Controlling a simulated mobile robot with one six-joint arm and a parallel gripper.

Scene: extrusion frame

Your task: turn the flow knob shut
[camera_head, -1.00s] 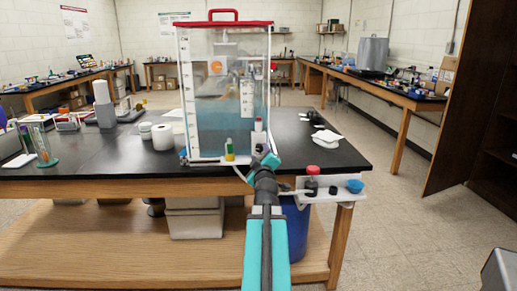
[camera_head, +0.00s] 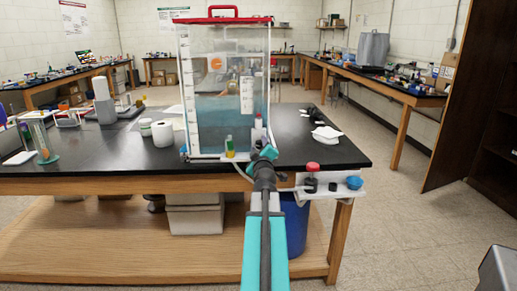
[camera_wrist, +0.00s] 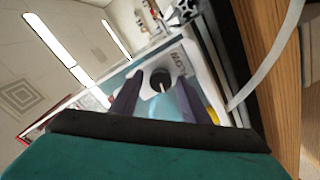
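A dark round knob (camera_wrist: 160,76) with a pale pointer line sits on a white panel (camera_wrist: 182,58) in the wrist view. Dark lettering, too small to read surely, is beside the knob. My gripper (camera_wrist: 161,84) is open, its two purple fingers on either side of the knob in the picture. I cannot tell whether they touch it. In the head view, my gripper (camera_head: 263,156) is at the lower right front of a clear tank (camera_head: 212,120) with a red lid and bluish water. The knob is not clearly visible there.
A pale tube (camera_wrist: 268,62) runs nearby in the wrist view.

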